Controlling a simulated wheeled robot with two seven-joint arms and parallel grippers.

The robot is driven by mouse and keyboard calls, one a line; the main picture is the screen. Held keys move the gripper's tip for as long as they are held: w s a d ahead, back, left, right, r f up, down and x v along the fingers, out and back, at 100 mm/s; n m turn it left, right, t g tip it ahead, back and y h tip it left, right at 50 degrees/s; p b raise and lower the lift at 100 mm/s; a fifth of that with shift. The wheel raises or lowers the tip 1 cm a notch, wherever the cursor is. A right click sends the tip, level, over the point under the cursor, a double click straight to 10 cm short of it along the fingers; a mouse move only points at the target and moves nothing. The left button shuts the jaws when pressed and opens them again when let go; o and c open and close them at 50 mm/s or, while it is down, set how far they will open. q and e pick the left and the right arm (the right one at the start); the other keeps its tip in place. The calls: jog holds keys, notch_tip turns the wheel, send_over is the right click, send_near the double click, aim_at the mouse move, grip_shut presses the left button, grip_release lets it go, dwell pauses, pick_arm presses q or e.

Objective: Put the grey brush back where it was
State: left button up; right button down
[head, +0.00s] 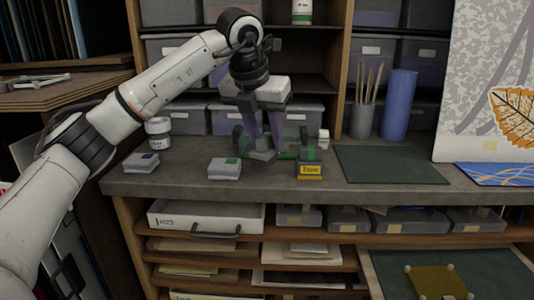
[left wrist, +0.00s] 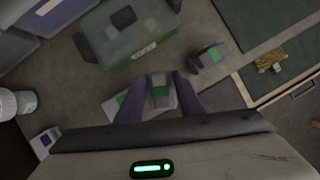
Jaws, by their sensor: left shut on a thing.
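My left gripper (head: 262,148) is over the grey counter, pointing down, its purple fingers shut on a small grey block (head: 264,156). In the left wrist view the block (left wrist: 160,82) sits between the fingertips (left wrist: 160,100) and shows a green patch. I cannot tell whether it is the grey brush or whether it touches the counter. No other grey brush is clearly visible. Thin wooden sticks (head: 369,84) stand upright in a grey cup (head: 362,121) to the right. My right gripper is not in view.
A translucent green-lidded case (left wrist: 125,35) stands just behind the gripper. A yellow-labelled tape box (head: 310,170) is to the right. Grey boxes with green (head: 224,169) and blue labels (head: 141,162) and a white jar (head: 158,132) are left. A dark green mat (head: 390,163) is clear.

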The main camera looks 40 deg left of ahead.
aim_at(266, 152)
pick_arm(q)
jog(key=shift+f, duration=1.75)
jog(key=o, duration=1)
jog(key=shift+c, duration=0.2)
